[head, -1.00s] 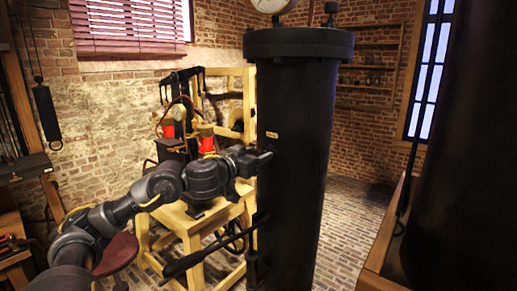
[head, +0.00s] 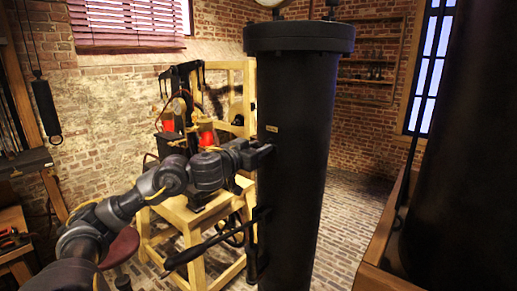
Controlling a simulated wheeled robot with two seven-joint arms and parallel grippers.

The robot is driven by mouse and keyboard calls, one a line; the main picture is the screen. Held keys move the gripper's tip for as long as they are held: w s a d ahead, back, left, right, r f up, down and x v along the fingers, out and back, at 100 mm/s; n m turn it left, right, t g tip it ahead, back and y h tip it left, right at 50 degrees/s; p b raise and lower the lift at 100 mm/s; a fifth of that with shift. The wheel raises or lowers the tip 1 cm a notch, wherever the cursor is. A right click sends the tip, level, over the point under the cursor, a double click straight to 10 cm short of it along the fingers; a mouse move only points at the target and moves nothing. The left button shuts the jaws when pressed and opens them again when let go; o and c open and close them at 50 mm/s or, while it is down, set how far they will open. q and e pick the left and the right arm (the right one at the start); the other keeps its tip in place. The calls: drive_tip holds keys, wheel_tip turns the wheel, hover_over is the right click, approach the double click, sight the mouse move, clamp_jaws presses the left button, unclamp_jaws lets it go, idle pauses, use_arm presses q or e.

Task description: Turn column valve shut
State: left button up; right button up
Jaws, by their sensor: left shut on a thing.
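The tall black column (head: 298,200) stands upright at the centre of the head view, with a small brass plate (head: 271,128) on its side. My left gripper (head: 264,153) is at the column's left side, just below that plate. It is shut on a small part there, which looks to be the column valve. The jaws hide most of the valve, so I cannot tell how far it is turned. My right gripper is not in view.
A long black lever (head: 208,247) sticks out left from the column, below my left arm. A wooden stand (head: 195,215) with red-and-black apparatus is behind the arm. A wood-edged bench (head: 378,262) is at right. Brick floor is open between column and bench.

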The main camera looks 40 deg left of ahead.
use_arm(q)
drive_tip(key=m, duration=0.3)
drive_tip(key=shift+m, duration=0.4)
drive_tip(key=m+b, duration=0.1)
drive_tip(key=m, duration=0.3)
drive_tip(key=shift+d+f+m, duration=0.1)
drive_tip(key=shift+f+m, duration=0.05)
drive_tip(key=shift+m, duration=0.15)
drive_tip(key=m+b, duration=0.1)
drive_tip(key=m, duration=0.3)
drive_tip(key=shift+f+m, duration=0.1)
drive_tip(key=shift+m, duration=0.2)
drive_tip(key=m+b, duration=0.1)
drive_tip(key=m, duration=0.3)
drive_tip(key=shift+d+m+b, duration=0.1)
drive_tip(key=shift+m+b, duration=0.2)
drive_tip(key=shift+b, duration=0.05)
drive_tip(key=o, duration=0.9)
drive_tip(key=shift+o, duration=0.2)
drive_tip(key=shift+s, duration=0.1)
